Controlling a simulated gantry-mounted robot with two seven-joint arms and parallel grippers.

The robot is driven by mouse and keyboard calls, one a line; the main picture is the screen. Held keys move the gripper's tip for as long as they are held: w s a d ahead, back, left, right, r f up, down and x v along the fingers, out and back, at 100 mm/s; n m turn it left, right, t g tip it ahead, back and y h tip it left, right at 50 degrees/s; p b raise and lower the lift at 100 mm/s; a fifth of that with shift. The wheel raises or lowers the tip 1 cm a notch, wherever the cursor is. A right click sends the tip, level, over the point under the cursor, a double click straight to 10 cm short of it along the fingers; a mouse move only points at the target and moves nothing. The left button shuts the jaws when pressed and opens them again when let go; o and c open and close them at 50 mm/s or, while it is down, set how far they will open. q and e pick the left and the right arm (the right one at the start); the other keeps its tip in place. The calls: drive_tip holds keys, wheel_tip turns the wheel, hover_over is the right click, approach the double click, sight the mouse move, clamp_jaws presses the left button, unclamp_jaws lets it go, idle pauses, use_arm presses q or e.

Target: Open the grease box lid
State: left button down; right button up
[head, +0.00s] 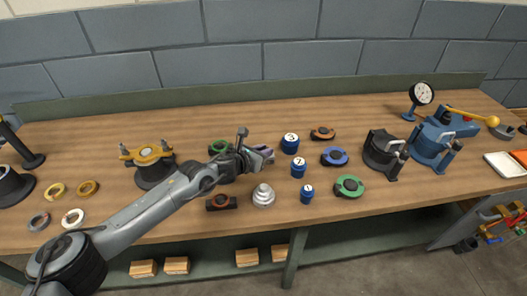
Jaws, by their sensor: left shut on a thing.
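My left gripper (259,153) reaches in from the left over the middle of the bench. It is shut on a small purplish-grey thing (266,153), which its fingers mostly hide. I cannot tell whether this is the grease box or its lid, and I cannot tell whether any lid is open. The gripper is behind the silver stepped knob (263,195) and left of the blue numbered pots (299,168). My right gripper is not in view.
A green ring part (219,146) lies behind my left wrist. A yellow-topped casing (147,155) stands at left. A black casing (380,154) and a blue casing (430,143) stand at right. The bench (330,220) is clear along its front edge.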

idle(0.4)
use_arm(q)
drive_tip(key=shift+a+n+h+b, duration=0.2)
drive_tip(key=shift+n+h+b, duration=0.15)
drive_tip(key=shift+b, duration=0.25)
drive_tip(key=a+r+n+t+h+b, duration=0.1)
drive_tip(key=b, duration=0.2)
drive_tip(key=shift+s+r+t+h, duration=0.1)
drive_tip(key=shift+s+t+h, duration=0.05)
drive_tip(key=shift+t+h, duration=0.2)
drive_tip(key=shift+s+a+r+n+t+h+b, duration=0.1)
drive_tip(key=shift+a+r+n+t+h+b, duration=0.3)
drive_tip(key=shift+n+b, duration=0.15)
drive_tip(key=shift+a+r+n+t+h+b, duration=0.25)
drive_tip(key=shift+a+n+h+b, duration=0.15)
drive_tip(key=shift+b, duration=0.25)
drive_tip(key=shift+a+r, duration=0.1)
drive_tip(key=shift+r, duration=0.05)
